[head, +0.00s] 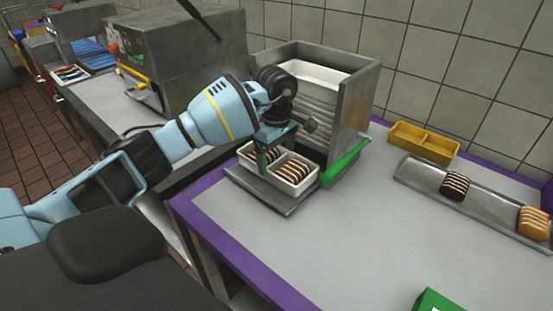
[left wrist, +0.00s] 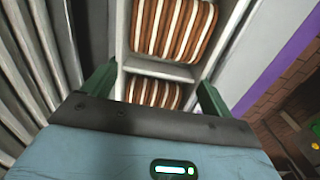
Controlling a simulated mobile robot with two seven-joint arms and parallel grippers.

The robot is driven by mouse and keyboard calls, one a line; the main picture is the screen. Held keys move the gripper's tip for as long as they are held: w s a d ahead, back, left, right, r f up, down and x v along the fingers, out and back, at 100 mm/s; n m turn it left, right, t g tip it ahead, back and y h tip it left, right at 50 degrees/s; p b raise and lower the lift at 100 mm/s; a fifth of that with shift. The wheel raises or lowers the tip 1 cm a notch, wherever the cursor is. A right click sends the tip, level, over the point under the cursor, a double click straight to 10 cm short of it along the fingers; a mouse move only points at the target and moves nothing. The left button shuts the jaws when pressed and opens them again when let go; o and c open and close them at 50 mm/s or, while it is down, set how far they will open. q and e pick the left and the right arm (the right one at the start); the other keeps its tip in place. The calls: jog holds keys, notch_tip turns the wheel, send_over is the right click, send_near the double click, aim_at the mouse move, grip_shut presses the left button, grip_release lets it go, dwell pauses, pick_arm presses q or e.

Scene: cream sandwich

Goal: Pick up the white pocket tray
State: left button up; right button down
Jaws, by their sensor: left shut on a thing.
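The white pocket tray (head: 301,187) has two pockets, each holding brown-and-cream striped sandwiches. It is at the low front plate of the metal dispenser (head: 357,112); whether it touches the plate I cannot tell. My left gripper (head: 274,152) is over the tray from above, its fingers shut on the tray around its middle. In the left wrist view the tray's divider (left wrist: 160,68) lies between the two green fingers (left wrist: 155,92), with striped sandwiches on both sides. The gripper hides part of the tray in the head view. My right gripper is out of view.
Another white tray (head: 313,72) sits in the dispenser's top. A green bar (head: 345,163) lies beside the front plate (head: 260,189). At right are a yellow two-pocket tray (head: 423,142) and a long metal tray (head: 425,179) with sandwiches. The table's middle (head: 340,235) is clear.

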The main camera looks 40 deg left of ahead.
aim_at(277, 161)
pick_arm(q)
notch_tip(277, 161, up, 3)
jog(key=shift+f, duration=0.2)
jog(key=shift+s+r, duration=0.1)
jog(key=shift+r, duration=0.2)
jog(key=s+d, duration=0.4)
jog(key=s, duration=0.3)
jog(key=s+d+r, duration=0.1)
jog(key=s+d, duration=0.2)
jog(key=s, duration=0.4)
jog(key=shift+d+r+b, duration=0.2)
jog(key=shift+d+b, duration=0.15)
jog(key=shift+b, duration=0.05)
